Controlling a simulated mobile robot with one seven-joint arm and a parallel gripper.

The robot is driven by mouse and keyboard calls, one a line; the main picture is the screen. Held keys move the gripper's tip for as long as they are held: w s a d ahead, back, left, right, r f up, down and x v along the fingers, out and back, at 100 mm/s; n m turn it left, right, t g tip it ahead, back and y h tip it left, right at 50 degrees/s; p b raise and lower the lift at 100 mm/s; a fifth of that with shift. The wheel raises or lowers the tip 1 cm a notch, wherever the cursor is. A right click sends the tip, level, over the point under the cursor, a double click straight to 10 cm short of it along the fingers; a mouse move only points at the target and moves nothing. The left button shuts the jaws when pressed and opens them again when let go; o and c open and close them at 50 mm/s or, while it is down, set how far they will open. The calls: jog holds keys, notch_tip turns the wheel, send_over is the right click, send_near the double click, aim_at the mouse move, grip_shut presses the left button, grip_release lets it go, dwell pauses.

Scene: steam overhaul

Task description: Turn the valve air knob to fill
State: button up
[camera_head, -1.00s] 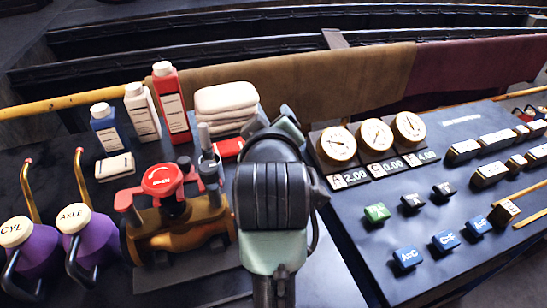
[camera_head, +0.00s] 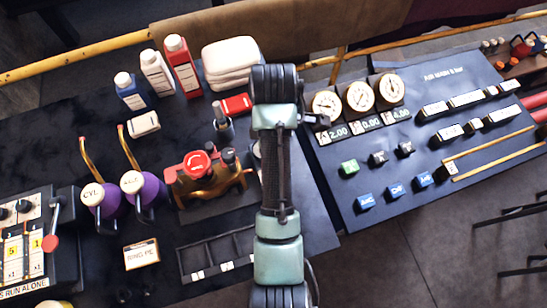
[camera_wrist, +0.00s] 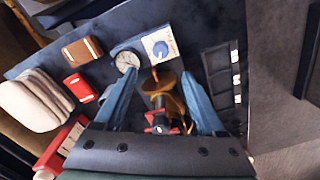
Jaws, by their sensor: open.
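A blue knob (camera_wrist: 160,49) on a small white plate (camera_wrist: 157,42) shows in the wrist view, just beyond my fingertips; it is probably the valve air knob. Its lettering is too small to read. A round gauge (camera_wrist: 127,61) stands beside it. My gripper (camera_wrist: 161,80) is open and empty, its two blue fingers apart. Between the fingers, farther down, is a brass valve body (camera_wrist: 168,88) with a red handle. The brass valve (camera_head: 213,186) with its red cap (camera_head: 197,163) also shows in the head view. There my arm hides the knob and my gripper.
Purple oil cans (camera_head: 148,188) stand left. A black compartment tray (camera_head: 218,254) lies in front. The gauge console (camera_head: 400,190) is at right.

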notch_tip(320, 180, down, 13)
jog(key=shift+s+b, duration=0.1)
jog(key=shift+b, duration=0.5)
grip_shut()
